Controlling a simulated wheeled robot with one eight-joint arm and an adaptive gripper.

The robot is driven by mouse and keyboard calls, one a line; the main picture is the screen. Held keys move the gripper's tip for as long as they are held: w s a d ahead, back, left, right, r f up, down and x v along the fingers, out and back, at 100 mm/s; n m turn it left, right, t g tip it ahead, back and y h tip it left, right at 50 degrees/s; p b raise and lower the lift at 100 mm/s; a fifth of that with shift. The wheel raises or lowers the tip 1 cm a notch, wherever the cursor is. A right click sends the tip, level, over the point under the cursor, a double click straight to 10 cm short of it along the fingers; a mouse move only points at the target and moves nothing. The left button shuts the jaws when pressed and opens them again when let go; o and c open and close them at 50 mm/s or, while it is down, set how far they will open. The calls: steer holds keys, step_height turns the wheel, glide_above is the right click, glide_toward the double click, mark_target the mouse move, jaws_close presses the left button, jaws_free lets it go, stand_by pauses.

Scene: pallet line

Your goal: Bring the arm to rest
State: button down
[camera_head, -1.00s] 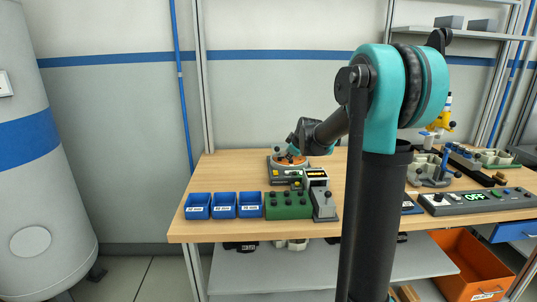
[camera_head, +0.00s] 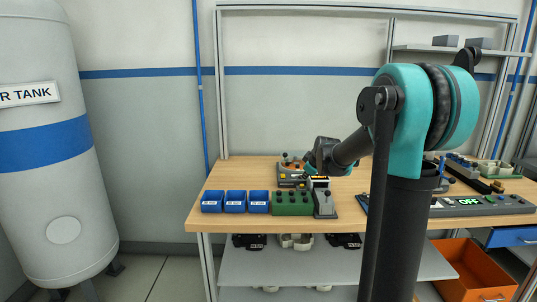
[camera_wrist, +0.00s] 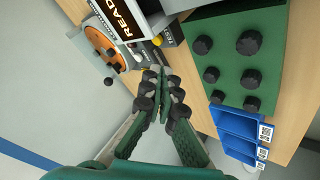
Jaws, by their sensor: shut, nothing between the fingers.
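My gripper shows in the wrist view (camera_wrist: 158,95) with its dark green fingers together at the tips and nothing between them. It points over the wooden workbench (camera_head: 230,177), between the green knob block (camera_wrist: 228,75) and the orange-topped device (camera_wrist: 103,47). In the head view my arm reaches from the right, bent at the teal elbow. Its far end is over the bench, behind the green knob block (camera_head: 293,208) and beside the orange-topped device (camera_head: 291,166). The fingertips are too small to make out there.
Several blue bins (camera_head: 235,205) stand at the bench's front left. A grey panel reading "OFF" (camera_head: 480,205) lies on the right. An orange crate (camera_head: 462,270) is below the bench. A large white tank (camera_head: 50,180) stands at the left. A shelf (camera_head: 450,49) hangs upper right.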

steer(key=s+d+f+m+g, duration=0.1)
steer(key=s+f+m, duration=0.2)
steer(key=s, duration=1)
steer(key=s+d+f+m+g+h, duration=0.1)
steer(key=s+f+m, duration=0.3)
steer(key=s+f, duration=0.4)
steer(key=s+d+f+m+g, duration=0.2)
steer(key=s+f, duration=0.3)
steer(key=s, duration=1.3)
steer(key=shift+s+f+m+g+h, duration=0.15)
steer(key=shift+f+m+g+h, duration=0.2)
steer(key=shift+m, duration=0.55)
steer(key=c, duration=2.2)
jaws_free()
steer(key=shift+a, duration=0.1)
